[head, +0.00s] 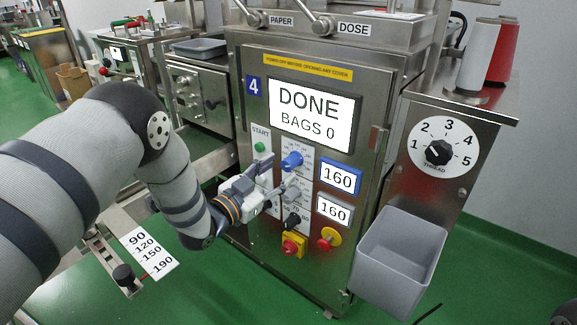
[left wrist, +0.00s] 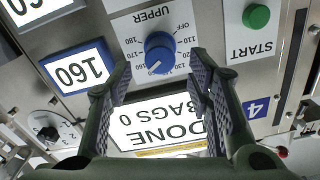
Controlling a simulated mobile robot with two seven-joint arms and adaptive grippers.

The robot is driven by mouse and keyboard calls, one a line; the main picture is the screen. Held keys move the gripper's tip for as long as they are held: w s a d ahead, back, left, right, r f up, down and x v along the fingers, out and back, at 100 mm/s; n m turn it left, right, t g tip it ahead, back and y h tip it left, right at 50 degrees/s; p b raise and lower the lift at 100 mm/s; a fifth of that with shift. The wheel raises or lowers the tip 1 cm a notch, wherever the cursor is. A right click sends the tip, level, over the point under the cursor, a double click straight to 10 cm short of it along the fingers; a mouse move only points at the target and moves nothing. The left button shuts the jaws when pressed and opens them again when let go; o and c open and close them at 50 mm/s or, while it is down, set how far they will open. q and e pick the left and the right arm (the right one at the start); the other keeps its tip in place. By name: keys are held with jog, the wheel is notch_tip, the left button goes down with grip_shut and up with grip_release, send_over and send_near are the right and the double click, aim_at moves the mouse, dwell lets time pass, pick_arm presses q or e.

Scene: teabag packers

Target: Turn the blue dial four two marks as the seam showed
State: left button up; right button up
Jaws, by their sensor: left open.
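The blue dial (head: 292,160) is on the front panel of machine 4. In the left wrist view the blue dial (left wrist: 158,52) sits under the word UPPER, inside a ring of marks running from OFF to about 180. Its white pointer line points to the lower left, near 160. My left gripper (head: 270,180) is open just in front of the panel, with nothing held. In the left wrist view its fingers (left wrist: 160,75) stand either side of the dial, apart from it as far as I can tell. My right gripper is not in view.
The screen (head: 307,115) reads DONE, BAGS 0. The blue-framed display (head: 340,177) reads 160, as does the grey one (head: 334,208). A grey dial (head: 292,194), black dial (head: 292,221) and green START button (head: 260,147) are close by. A grey bin (head: 398,262) juts out right.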

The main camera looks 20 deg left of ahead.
aim_at(285, 166)
pick_arm(q)
jog(key=x, duration=0.4)
jog(key=shift+w+d+b, duration=0.1)
jog(key=shift+w+b, duration=0.2)
jog(key=shift+w, duration=0.05)
grip_shut()
jog(key=shift+n, duration=0.4)
jog(key=n, duration=0.4)
jog(key=shift+f+n, duration=0.15)
jog(key=shift+n, duration=0.25)
jog(key=n, duration=0.6)
jog(key=shift+b, duration=0.3)
jog(key=shift+f, duration=0.1)
grip_release()
